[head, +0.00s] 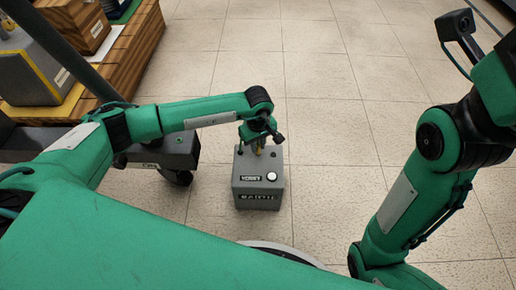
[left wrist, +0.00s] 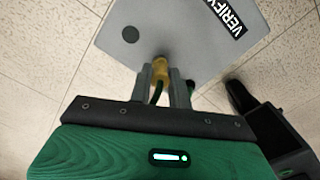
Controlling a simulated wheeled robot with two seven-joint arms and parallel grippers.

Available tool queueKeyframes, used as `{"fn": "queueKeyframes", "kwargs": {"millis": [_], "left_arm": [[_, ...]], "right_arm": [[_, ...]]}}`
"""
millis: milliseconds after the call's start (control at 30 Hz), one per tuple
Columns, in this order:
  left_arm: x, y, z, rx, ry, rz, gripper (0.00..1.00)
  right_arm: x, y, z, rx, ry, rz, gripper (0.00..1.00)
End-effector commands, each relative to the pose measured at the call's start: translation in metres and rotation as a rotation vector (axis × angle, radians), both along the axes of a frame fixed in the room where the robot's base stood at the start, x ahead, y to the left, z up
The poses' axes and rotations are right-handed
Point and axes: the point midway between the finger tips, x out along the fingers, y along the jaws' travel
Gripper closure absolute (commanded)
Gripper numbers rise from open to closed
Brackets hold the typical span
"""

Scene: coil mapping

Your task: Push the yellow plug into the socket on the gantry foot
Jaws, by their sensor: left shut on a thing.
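The yellow plug (left wrist: 160,66) is between the two fingers of my left gripper (left wrist: 162,82), which is shut on it. In the head view my left gripper (head: 258,143) points down over the rear part of a grey box (head: 243,187), with a bit of the yellow plug showing. I cannot tell whether the plug touches the box top. A dark round spot (left wrist: 130,34) is on the box top. A dark beam on a caster (head: 178,154), which looks like the gantry foot, stands left of the box. I cannot make out a socket on it. My right gripper is out of view.
The box has a white button (head: 271,176) and a label beside it. The beam also shows in the left wrist view (left wrist: 282,138). Wooden stacks (head: 130,60) and a grey block with yellow edging (head: 25,75) stand upper left. The tiled floor beyond and right of the box is clear.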

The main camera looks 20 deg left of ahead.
Motion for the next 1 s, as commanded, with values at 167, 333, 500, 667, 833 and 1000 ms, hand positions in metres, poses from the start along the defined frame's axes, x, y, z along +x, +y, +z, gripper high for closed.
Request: {"fn": "queueKeyframes", "kwargs": {"millis": [167,333,500,667,833,1000], "left_arm": [[0.0,0.0,0.006,-0.001,-0.001,0.0,1.0],[0.0,0.0,0.01,-0.001,-0.001,0.0,1.0],[0.0,0.0,0.015,-0.001,-0.001,0.0,1.0],[0.0,0.0,0.018,0.0,0.0,0.0,1.0],[0.0,0.0,0.023,-0.001,0.001,0.0,1.0],[0.0,0.0,0.025,-0.001,0.001,0.0,1.0]], "right_arm": [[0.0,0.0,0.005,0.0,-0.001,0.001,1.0],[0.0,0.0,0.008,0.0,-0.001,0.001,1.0],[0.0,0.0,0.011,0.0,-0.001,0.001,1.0],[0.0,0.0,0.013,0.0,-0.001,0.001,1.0],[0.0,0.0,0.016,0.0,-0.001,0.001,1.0],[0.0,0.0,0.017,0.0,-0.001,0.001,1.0]]}}
